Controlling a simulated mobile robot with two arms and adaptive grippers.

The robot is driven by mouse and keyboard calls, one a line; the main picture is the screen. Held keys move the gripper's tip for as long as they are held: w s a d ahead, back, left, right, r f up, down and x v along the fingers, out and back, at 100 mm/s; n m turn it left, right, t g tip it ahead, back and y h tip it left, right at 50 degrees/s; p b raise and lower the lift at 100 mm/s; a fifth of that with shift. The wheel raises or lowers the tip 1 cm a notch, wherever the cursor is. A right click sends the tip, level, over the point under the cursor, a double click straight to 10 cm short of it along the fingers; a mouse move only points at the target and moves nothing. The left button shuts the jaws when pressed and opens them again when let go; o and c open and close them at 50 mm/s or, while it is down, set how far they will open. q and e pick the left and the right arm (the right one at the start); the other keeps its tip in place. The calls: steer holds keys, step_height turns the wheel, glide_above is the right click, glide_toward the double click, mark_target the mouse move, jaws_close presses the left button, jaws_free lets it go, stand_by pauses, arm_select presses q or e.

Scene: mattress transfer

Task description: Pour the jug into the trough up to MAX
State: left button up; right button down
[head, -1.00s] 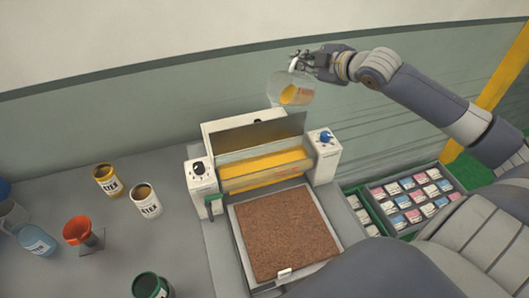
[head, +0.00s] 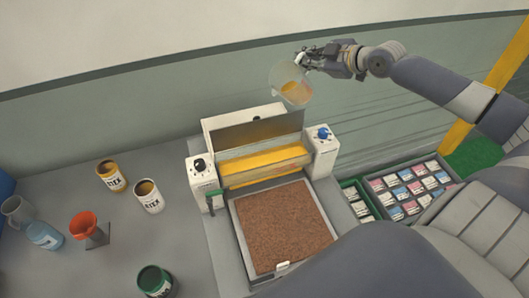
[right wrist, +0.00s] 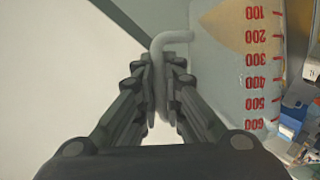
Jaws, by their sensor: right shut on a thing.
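My right gripper (head: 308,58) is shut on the handle of a clear jug (head: 280,76), which it holds tilted in the air above and behind the machine. Some orange-yellow liquid shows inside the jug. In the right wrist view the fingers (right wrist: 161,75) close around the pale handle, and red marks from 100 to 600 show on the jug wall (right wrist: 215,60). The trough (head: 262,163) holds yellow-orange liquid between two white end blocks, below a raised dark lid. I cannot read a MAX mark. No stream is visible. My left gripper is not in view.
A brown cork-like board (head: 285,228) lies in front of the trough. A tray of small boxes (head: 446,173) is at right.

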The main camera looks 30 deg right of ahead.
steer(key=shift+w+d+f+m+y, duration=0.1)
steer(key=shift+d+m+y, duration=0.15)
steer(key=shift+m+y, duration=0.05)
steer(key=d+b, duration=0.1)
steer(key=f+m+b, duration=0.1)
steer(key=b, duration=0.1)
steer(key=shift+w+d+f+y, duration=0.15)
steer(key=shift+w+d+y, duration=0.15)
steer(key=shift+w+d, duration=0.05)
steer(key=shift+w+d+f+m+g+y+b, duration=0.6)
steer(key=shift+d+f+m+y+b, duration=0.9)
steer(key=shift+d+f+m+b, duration=0.7)
steer(key=shift+n, duration=0.4)
steer(key=r+p, duration=0.1)
steer(key=r, duration=0.1)
steer(key=r+p, duration=0.1)
steer(key=r, duration=0.1)
steer(key=shift+a+r, duration=0.2)
steer(key=shift+r, duration=0.05)
